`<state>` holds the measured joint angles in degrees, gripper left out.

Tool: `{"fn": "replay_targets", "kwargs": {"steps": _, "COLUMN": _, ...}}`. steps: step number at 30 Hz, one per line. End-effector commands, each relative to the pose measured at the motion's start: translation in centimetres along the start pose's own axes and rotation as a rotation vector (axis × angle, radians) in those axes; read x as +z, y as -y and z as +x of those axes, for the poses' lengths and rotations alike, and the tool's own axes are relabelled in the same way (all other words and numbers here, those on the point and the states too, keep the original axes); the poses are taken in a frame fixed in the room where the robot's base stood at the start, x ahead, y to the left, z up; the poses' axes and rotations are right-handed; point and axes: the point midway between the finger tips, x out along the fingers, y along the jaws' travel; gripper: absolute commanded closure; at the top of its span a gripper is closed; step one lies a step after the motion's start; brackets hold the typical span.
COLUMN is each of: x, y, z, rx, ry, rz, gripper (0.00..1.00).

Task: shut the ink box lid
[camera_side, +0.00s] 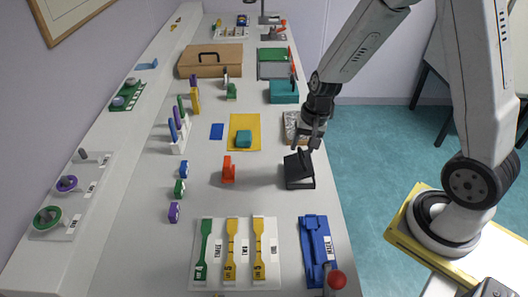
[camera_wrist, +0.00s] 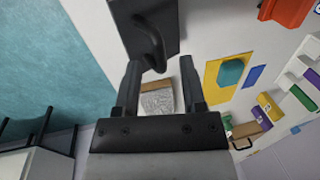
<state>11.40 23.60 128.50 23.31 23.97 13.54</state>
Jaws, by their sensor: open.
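The black ink box (camera_side: 300,184) stands near the right edge of the white bench in the side view. Its lid (camera_side: 298,163) is raised and tilted open. In the wrist view, a dark box with a curved black part (camera_wrist: 150,40) fills the top middle; it looks like the ink box. My gripper (camera_side: 313,143) is just above and behind the lid in the side view, pointing down. In the wrist view my gripper (camera_wrist: 160,70) has its two fingers spread with nothing between them. Whether a fingertip touches the lid cannot be told.
A grey textured slab in a tan frame (camera_side: 291,127) lies behind the box. A blue fixture (camera_side: 315,240) lies in front. Bench between is clear.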

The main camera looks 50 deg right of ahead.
Motion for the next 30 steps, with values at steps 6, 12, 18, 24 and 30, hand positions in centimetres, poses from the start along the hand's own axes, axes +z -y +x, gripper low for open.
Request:
{"fn": "replay_targets", "kwargs": {"steps": 6, "x": -0.1, "y": 0.0, "z": -2.1, "rx": -0.002, "ry": -0.004, "rz": 0.0, "gripper": 0.47}}
{"fn": "replay_targets", "kwargs": {"steps": 12, "x": 0.0, "y": 0.0, "z": -4.3, "rx": -0.001, "ry": -0.004, "rz": 0.001, "gripper": 0.47}}
{"fn": "replay_targets", "kwargs": {"steps": 18, "x": 0.0, "y": 0.0, "z": -6.0, "rx": -0.001, "ry": -0.002, "rz": 0.001, "gripper": 0.47}}
{"fn": "replay_targets", "kwargs": {"steps": 24, "x": 0.0, "y": 0.0, "z": -6.6, "rx": 0.001, "ry": -0.001, "rz": 0.001, "gripper": 0.47}}
{"fn": "replay_targets", "kwargs": {"steps": 30, "x": 0.0, "y": 0.0, "z": -6.7, "rx": 0.001, "ry": -0.001, "rz": 0.001, "gripper": 0.47}}
